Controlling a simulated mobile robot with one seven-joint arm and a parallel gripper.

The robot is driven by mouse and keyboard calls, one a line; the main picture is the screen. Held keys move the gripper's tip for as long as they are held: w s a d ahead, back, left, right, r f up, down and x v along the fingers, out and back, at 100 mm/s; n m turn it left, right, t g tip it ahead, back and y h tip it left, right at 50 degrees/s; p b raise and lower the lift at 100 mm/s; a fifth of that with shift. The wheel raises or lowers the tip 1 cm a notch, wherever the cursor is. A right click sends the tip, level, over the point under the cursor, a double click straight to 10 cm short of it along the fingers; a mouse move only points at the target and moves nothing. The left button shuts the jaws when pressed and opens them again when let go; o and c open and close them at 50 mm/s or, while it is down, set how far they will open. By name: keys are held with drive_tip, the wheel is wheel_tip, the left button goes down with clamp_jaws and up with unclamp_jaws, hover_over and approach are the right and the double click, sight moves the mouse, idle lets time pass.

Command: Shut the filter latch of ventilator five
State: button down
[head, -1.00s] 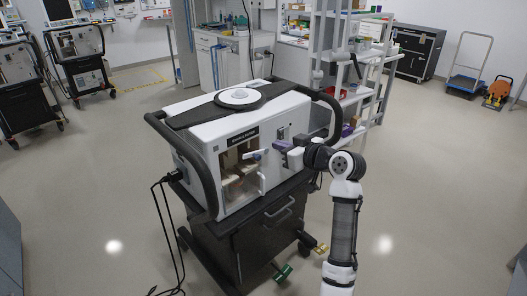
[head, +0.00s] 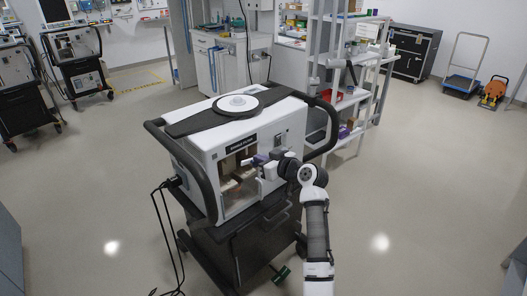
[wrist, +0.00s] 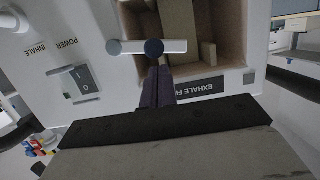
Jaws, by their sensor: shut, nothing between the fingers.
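Ventilator five is taken to be the white box-shaped unit (head: 205,148) on a dark cart, with an open filter bay in its front. In the wrist view the latch (wrist: 174,46) is a white bar with a dark round spot, lying across the panel edge and part of the brown-lined bay (wrist: 228,22). My gripper (head: 256,161) is at the front of the bay. Its purple fingers (wrist: 155,82) are shut and empty, with their tips at the latch's dark spot. I cannot tell whether they touch it. In the head view the gripper partly hides the latch.
A power switch (wrist: 80,86) sits on the panel beside the bay. Black handles (head: 322,128) curve around the unit's sides. A cable (head: 157,225) hangs at its left. Shelves (head: 345,100) stand behind. The floor to the right is open.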

drive_tip(key=shift+f, duration=0.2)
drive_tip(key=b, duration=0.1)
drive_tip(key=f+b, duration=0.1)
drive_tip(key=b, duration=0.1)
drive_tip(key=shift+s+a+f+n, duration=0.15)
drive_tip(key=shift+s+a+n, duration=0.05)
drive_tip(key=shift+n, duration=0.2)
drive_tip(key=n+b, duration=0.1)
drive_tip(key=b, duration=0.2)
drive_tip(key=shift+s+a+f+h, duration=0.1)
drive_tip(key=shift+s+f+h, duration=0.05)
drive_tip(key=shift+h, duration=0.15)
